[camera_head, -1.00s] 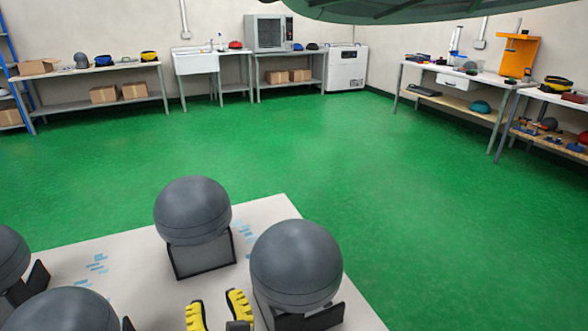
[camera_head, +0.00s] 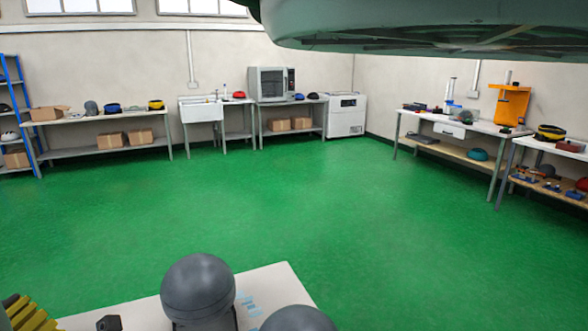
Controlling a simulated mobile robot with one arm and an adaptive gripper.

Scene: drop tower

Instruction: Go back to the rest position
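My gripper (camera_head: 25,314) is at the bottom left corner, cut off by the picture's edge. Only a yellow ribbed part with a dark piece beside it shows, so I cannot tell whether it is open or shut, or whether it holds anything. It is to the left of the pale tabletop (camera_head: 150,311), apart from the dark grey ball-shaped form (camera_head: 198,285) on that tabletop. The top of a second grey form (camera_head: 298,320) shows at the bottom edge.
A large green rounded thing (camera_head: 430,22) hangs close at the top right. Open green floor (camera_head: 300,205) lies beyond the tabletop. Benches with helmets, a sink (camera_head: 201,110), an oven (camera_head: 271,84) and a white cabinet (camera_head: 346,115) line the walls. A blue shelf (camera_head: 20,120) stands left.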

